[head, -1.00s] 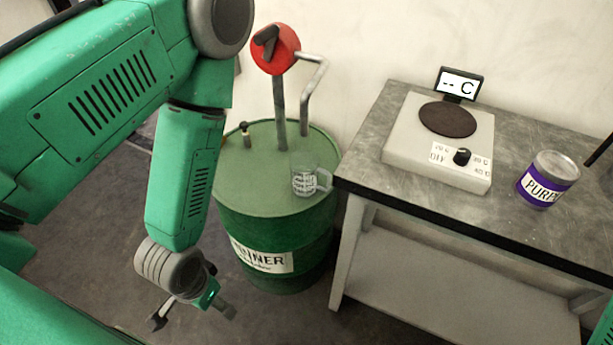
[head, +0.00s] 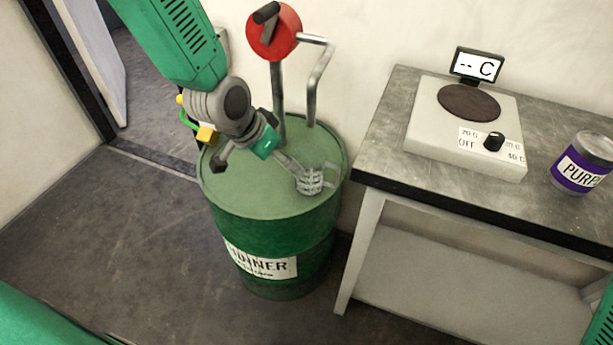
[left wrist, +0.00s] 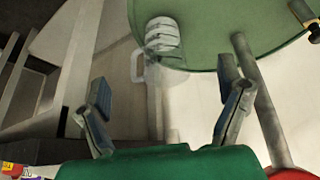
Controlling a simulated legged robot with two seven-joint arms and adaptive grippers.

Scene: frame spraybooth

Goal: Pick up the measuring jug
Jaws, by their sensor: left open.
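The clear measuring jug (head: 312,181) stands upright on top of the green thinner drum, near its right front rim. Its handle is on the right in the head view. In the left wrist view the jug (left wrist: 162,36) lies ahead of the fingers, between their lines, with clear space before it. My left gripper (head: 256,168) is open and empty above the drum top, left of the jug. One finger points towards the jug in the head view; whether it touches cannot be told there. In the left wrist view the open fingers (left wrist: 163,112) stand wide apart. My right gripper is not in view.
The thinner drum (head: 265,228) carries a red-headed pump (head: 273,32) with a bent grey pipe behind the jug. A grey-topped table (head: 385,160) stands close on the right with a hot plate (head: 465,135) and a purple-labelled can (head: 583,165).

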